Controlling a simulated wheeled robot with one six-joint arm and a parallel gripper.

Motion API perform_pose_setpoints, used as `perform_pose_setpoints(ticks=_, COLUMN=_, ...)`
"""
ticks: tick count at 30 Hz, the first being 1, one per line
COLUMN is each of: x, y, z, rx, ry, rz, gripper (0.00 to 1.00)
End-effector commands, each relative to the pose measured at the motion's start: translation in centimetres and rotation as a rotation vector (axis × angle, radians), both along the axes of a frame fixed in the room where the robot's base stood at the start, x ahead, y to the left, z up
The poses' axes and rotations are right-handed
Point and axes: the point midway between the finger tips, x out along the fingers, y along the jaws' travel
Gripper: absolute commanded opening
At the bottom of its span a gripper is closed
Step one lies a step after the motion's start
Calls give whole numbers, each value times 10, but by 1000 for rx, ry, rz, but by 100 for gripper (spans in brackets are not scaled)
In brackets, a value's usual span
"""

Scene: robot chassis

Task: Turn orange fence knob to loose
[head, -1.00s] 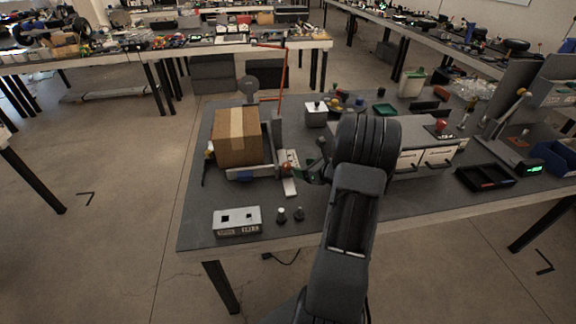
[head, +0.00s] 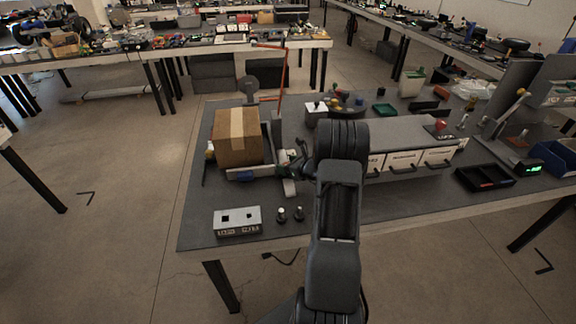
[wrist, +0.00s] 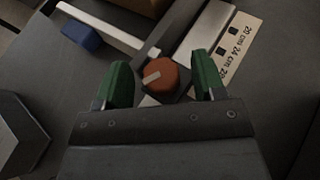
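The orange fence knob (wrist: 163,76) is round with a pale pointer line and sits on the fence by its label strip. In the wrist view it lies between the green fingertips of my gripper (wrist: 163,82), with a gap on each side. The pointer slants from lower left to upper right. The gripper is open. The label plate (wrist: 233,42) shows "20 cm", "24 cm" marks and dark squares. In the head view my gripper (head: 297,160) is beside the cardboard box and hides the knob.
A cardboard box (head: 238,138) stands in the fence on the grey table (head: 200,226). White drawers (head: 405,162) stand to the right. A blue block (wrist: 81,35) shows in the wrist view.

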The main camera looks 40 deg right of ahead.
Motion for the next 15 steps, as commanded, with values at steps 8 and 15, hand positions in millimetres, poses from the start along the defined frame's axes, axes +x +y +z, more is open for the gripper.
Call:
perform_pose_setpoints(ticks=8, x=0, y=0, z=0, rx=0, ry=0, rz=0, gripper=37)
perform_pose_setpoints(ticks=15, x=0, y=0, z=0, rx=0, ry=0, rz=0, gripper=16)
